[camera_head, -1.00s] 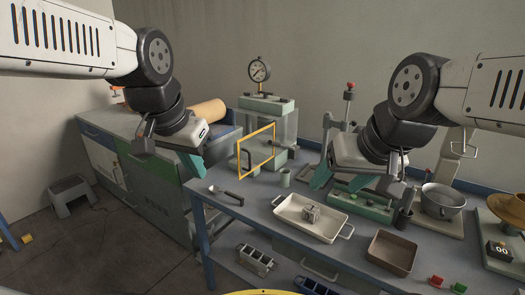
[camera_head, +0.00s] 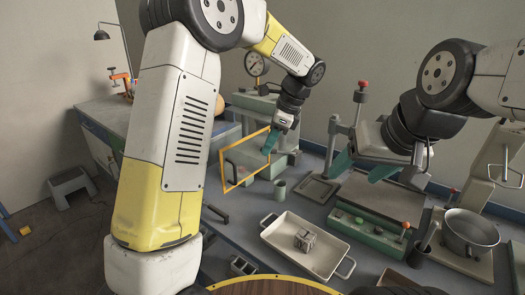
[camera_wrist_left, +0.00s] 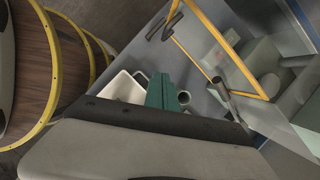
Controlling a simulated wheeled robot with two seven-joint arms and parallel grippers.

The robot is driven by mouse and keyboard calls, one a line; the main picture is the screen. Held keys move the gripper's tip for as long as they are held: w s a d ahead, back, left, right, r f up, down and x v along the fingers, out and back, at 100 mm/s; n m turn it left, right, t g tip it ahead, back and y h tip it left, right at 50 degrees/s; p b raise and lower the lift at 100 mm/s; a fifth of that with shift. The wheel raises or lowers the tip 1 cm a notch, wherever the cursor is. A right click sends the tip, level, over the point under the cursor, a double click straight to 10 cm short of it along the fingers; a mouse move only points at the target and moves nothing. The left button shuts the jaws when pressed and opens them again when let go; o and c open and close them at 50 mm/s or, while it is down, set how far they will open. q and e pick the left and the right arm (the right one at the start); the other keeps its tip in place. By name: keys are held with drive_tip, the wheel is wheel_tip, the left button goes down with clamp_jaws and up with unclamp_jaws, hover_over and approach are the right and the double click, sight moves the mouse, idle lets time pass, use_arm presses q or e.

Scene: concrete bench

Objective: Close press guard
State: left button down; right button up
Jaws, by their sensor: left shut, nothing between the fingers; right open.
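The press guard is an orange-yellow frame (camera_head: 245,139) with a dark handle (camera_head: 230,172), swung out from the press (camera_head: 265,104) that carries a round gauge. It also shows in the left wrist view as a yellow frame (camera_wrist_left: 237,62). My left gripper (camera_head: 267,150) is shut and empty. In the head view its teal fingers overlap the frame's upper right corner; I cannot tell whether they touch it. In the left wrist view the fingers (camera_wrist_left: 163,92) appear apart from the frame. My right gripper (camera_head: 363,172) is open and empty, over the fixture right of the guard.
A cream tray (camera_head: 272,240) holding a small metal block lies in front of the guard. A green cup (camera_head: 280,190) stands between them. A green control box (camera_head: 368,230) and a metal pot (camera_head: 470,229) are at the right. My left arm hides the bench's left part.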

use_arm(q)
drive_tip(key=a+f, duration=0.7)
drive_tip(key=f, duration=0.1)
drive_tip(key=shift+a+f, duration=0.25)
drive_tip(key=shift+w, duration=0.1)
